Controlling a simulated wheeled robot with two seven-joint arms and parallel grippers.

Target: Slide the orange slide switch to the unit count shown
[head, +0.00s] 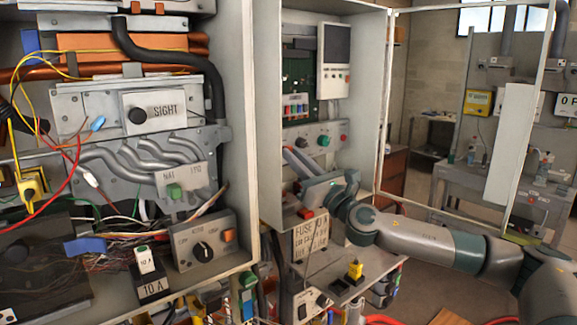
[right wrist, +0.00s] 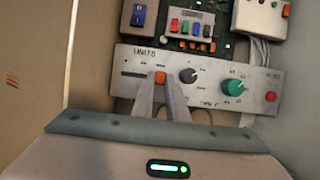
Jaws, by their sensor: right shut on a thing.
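The orange slide switch (right wrist: 160,77) sits in a dark horizontal slot on the pale control panel (right wrist: 215,98), under the word UNITS, in the right wrist view. It is at the right end of the visible slot, which shows bare to its left. Small marks above the slot are too blurred to read. My right gripper (right wrist: 161,80) is shut on the switch, one finger on each side. In the head view, my right gripper (head: 291,158) reaches into the open cabinet at the panel (head: 318,132); its fingers hide the switch there. My left gripper is not in view.
A dark knob (right wrist: 188,75), a green knob (right wrist: 235,88) and a red button (right wrist: 271,96) lie right of the switch. Coloured rockers (right wrist: 191,28) sit above.

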